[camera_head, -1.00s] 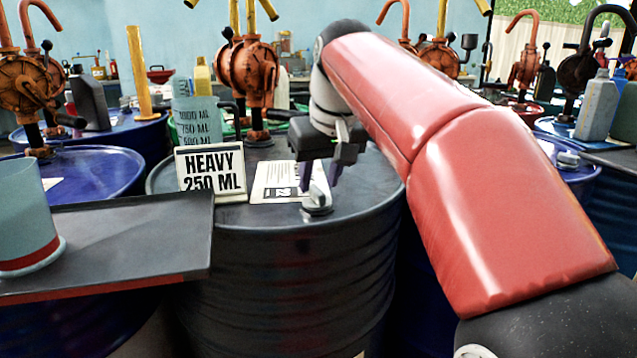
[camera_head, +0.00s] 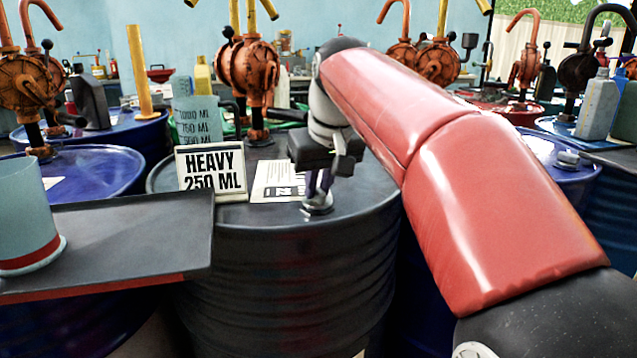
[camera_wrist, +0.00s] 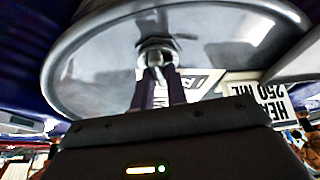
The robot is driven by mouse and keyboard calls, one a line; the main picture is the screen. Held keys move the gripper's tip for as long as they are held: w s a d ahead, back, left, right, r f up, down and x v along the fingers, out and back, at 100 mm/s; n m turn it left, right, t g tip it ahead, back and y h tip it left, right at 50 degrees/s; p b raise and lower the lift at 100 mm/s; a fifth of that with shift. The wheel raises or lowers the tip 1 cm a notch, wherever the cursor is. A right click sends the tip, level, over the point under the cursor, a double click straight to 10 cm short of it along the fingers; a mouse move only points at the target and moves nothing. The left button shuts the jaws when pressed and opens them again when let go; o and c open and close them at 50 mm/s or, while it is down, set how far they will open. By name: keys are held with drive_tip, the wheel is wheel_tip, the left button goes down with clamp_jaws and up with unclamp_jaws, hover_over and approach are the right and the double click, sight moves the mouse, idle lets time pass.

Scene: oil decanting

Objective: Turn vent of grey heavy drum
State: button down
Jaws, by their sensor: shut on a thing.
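The grey heavy drum (camera_head: 290,270) stands in the middle of the head view, with a sign (camera_head: 211,172) reading "HEAVY 250 ML" on its lid. The metal vent (camera_head: 317,207) sits near the front of the lid. My gripper (camera_head: 319,190) points down over it and is shut on the vent's upper part. In the wrist view the vent (camera_wrist: 156,55) shows between the fingertips, with the drum lid (camera_wrist: 85,75) around it. The fingers hide part of the vent, so its exact turn angle is hard to read.
A dark tray (camera_head: 120,240) with a pale cup (camera_head: 25,215) is at the left. A clear measuring jug (camera_head: 197,120) and an orange pump (camera_head: 247,75) stand behind the sign. A white label sheet (camera_head: 275,180) lies beside the vent. Blue drums (camera_head: 85,172) flank the grey one.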

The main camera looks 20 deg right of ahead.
drive_tip(key=shift+n, duration=0.3)
drive_tip(key=n+y, duration=0.1)
drive_tip(key=n, duration=0.2)
drive_tip(key=shift+d+n+y, duration=0.15)
drive_tip(key=shift+n+y, duration=0.15)
drive_tip(key=n, duration=0.2)
drive_tip(key=n+g+y, duration=0.1)
drive_tip(key=n, duration=0.1)
drive_tip(key=shift+w+n+g, duration=0.15)
drive_tip(key=shift+n+g, duration=0.15)
drive_tip(key=n, duration=0.2)
drive_tip(key=n+g+y, duration=0.1)
drive_tip(key=n, duration=0.1)
drive_tip(key=shift+w+d+g, duration=0.1)
drive_tip(key=shift+g, duration=0.2)
drive_tip(key=n+g, duration=0.1)
drive_tip(key=n, duration=0.4)
drive_tip(key=shift+w+g, duration=0.1)
drive_tip(key=shift+g, duration=0.3)
drive_tip(key=c, duration=1.4)
unclamp_jaws()
drive_tip(key=shift+r, duration=0.15)
